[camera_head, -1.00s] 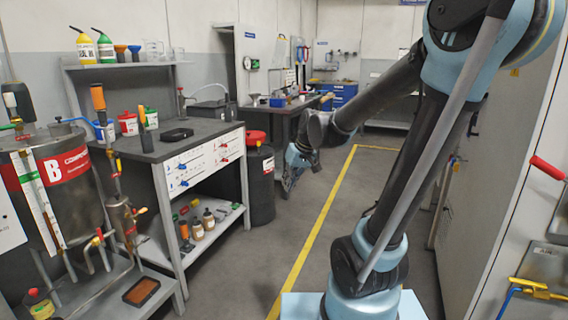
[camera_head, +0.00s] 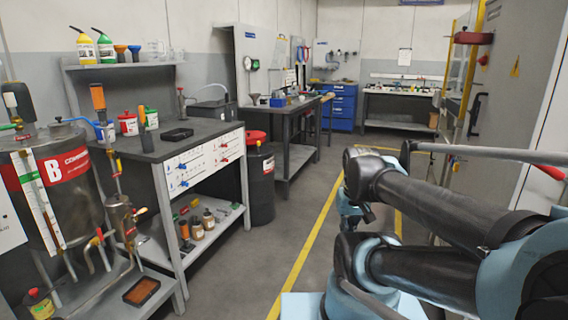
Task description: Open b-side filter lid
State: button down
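The B-side tank (camera_head: 75,215) is a steel drum at the left with a red band marked "B". A small metal cylinder (camera_head: 121,214), which looks like the filter housing, stands on pipework at the tank's right, with a red-handled valve (camera_head: 97,238) beside it. I cannot make out its lid clearly. My gripper (camera_head: 368,213) is only partly visible at the far end of my folded arm, right of the picture's middle, over the floor and well away from the tank. My own arm links cover much of it, and its fingers cannot be made out.
A workbench (camera_head: 200,131) with a lower shelf of bottles stands right of the tank. A black bin (camera_head: 260,185) with a red lid is beyond it. Grey cabinets (camera_head: 500,120) line the right. Floor around the yellow line (camera_head: 305,250) is clear.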

aim_at(118, 204)
jog(key=u, duration=1.75)
jog(key=k, duration=0.4)
jog(key=u, duration=0.15)
jog(key=i, duration=1)
jog(key=z, duration=0.25)
